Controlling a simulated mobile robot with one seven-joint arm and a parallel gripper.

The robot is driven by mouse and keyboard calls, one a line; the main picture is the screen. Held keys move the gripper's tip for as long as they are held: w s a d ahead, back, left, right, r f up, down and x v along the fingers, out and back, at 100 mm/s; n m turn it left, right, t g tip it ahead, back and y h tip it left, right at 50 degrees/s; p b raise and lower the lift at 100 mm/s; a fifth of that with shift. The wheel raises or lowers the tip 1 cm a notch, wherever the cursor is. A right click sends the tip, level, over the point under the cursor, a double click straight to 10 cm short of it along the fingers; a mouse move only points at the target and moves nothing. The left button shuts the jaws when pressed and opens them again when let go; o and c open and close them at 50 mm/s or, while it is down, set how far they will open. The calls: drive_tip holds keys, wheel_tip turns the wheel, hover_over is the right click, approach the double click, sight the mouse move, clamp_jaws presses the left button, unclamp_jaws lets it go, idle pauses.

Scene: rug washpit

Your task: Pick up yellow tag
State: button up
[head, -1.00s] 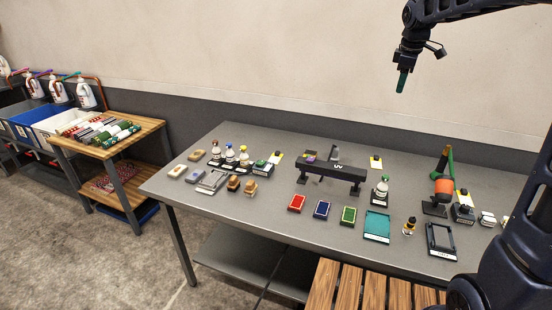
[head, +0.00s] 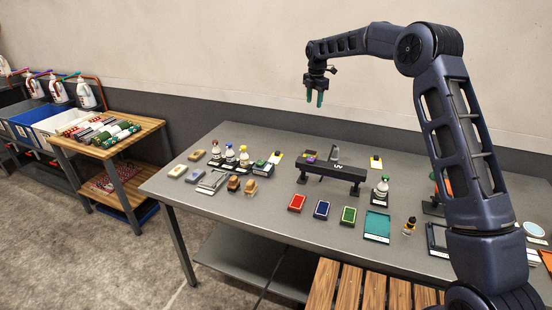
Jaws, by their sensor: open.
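I cannot tell for sure which is the yellow tag. My gripper (head: 315,97) points down with two teal fingers apart and nothing between them. It hangs high above the table's back part, away from both pieces.
Red (head: 297,202), blue (head: 321,209) and green (head: 348,215) pads and a teal tray (head: 377,226) line the front. My arm hides part of the right side.

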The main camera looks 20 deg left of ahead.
drive_tip(key=a+f+n, duration=0.3)
drive_tip(key=a+f, duration=0.5)
drive_tip(key=a, duration=0.1)
drive_tip(key=n+g, duration=0.1)
drive_tip(key=n, duration=0.3)
hover_over(278, 152)
drive_tip(key=a, duration=0.1)
wheel_tip(278, 152, down, 9)
wheel_tip(278, 152, down, 6)
drive_tip(key=shift+r, duration=0.1)
drive_tip(key=shift+w+d+f, duration=0.1)
drive_tip(key=shift+d+f, duration=0.1)
drive_tip(key=shift+f, duration=1.15)
drive_tip(key=shift+w+d+f, duration=0.1)
drive_tip(key=shift+d+f, duration=0.05)
drive_tip(key=shift+f, duration=1.2)
clamp_jaws()
drive_tip(key=shift+r, duration=0.1)
wheel_tip(278, 152, up, 20)
